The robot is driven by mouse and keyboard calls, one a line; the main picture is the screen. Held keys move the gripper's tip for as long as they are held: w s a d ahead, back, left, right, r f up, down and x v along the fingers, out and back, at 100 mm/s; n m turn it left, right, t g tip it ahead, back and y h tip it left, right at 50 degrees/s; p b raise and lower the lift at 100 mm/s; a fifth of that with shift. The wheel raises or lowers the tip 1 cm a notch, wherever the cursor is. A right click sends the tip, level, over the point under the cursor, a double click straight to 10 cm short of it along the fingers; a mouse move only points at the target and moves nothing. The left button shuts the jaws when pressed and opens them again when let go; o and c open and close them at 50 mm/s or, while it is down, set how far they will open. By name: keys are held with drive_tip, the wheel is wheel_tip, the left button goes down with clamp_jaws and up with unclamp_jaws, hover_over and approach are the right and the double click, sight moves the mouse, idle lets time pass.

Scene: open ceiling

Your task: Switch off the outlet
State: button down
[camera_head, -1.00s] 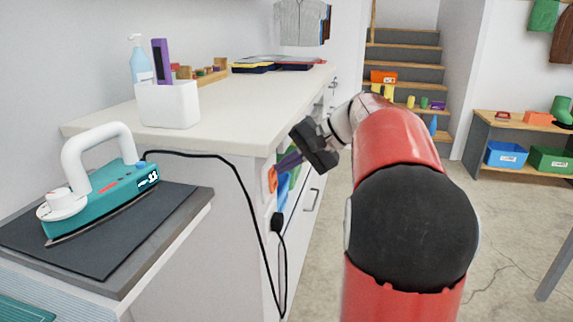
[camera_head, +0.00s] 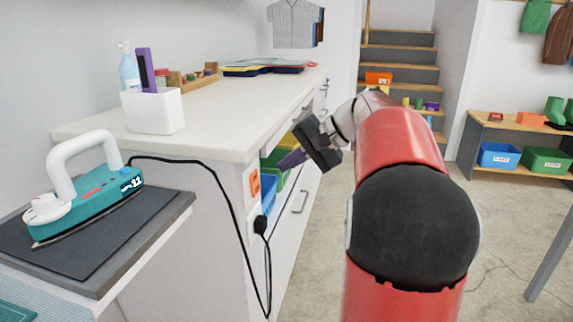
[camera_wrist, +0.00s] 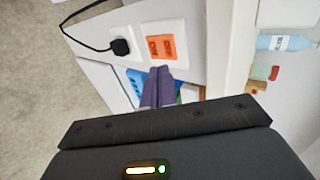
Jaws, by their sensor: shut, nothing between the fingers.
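The outlet (camera_head: 257,222) is on the end panel of the white counter, with a black plug in it. An orange switch (camera_head: 254,183) sits on the panel just above the outlet. In the wrist view the orange switch (camera_wrist: 160,47) shows two rocker halves with small marks too blurred to read, beside the outlet with the black plug (camera_wrist: 120,47). My gripper (camera_head: 285,163) is shut and empty, to the right of the switch in the head view. In the wrist view its purple fingertips (camera_wrist: 158,73) lie just below the switch; I cannot tell whether they touch it.
A teal iron (camera_head: 88,196) stands on a dark board (camera_head: 120,235) at the left, its black cord running to the plug. The white counter (camera_head: 215,115) holds a white container (camera_head: 153,110). Blue and green bins sit in the counter's open shelf.

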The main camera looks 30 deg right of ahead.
drive_tip(key=s+d+r+p, duration=0.1)
drive_tip(key=s+d+r, duration=0.2)
drive_tip(key=r, duration=0.4)
drive_tip(key=shift+d, duration=0.35)
drive_tip(key=shift+s, duration=0.1)
drive_tip(key=s+a+f+n+g+h, duration=0.1)
drive_tip(key=s+a+f+h, duration=0.1)
drive_tip(key=s+a+f, duration=0.4)
drive_tip(key=s+a+f+n+g+h, duration=0.1)
drive_tip(key=s+a+f+n+h, duration=0.2)
drive_tip(key=a, duration=0.5)
drive_tip(key=s+a+f+n+t+h, duration=0.1)
drive_tip(key=s+a+f+n+h, duration=0.1)
drive_tip(key=s+f, duration=0.9)
drive_tip(key=shift+s+a+f+n+h, duration=0.15)
drive_tip(key=shift+s+a+n+h, duration=0.25)
drive_tip(key=shift+a+n, duration=0.45)
drive_tip(key=shift+d, duration=0.15)
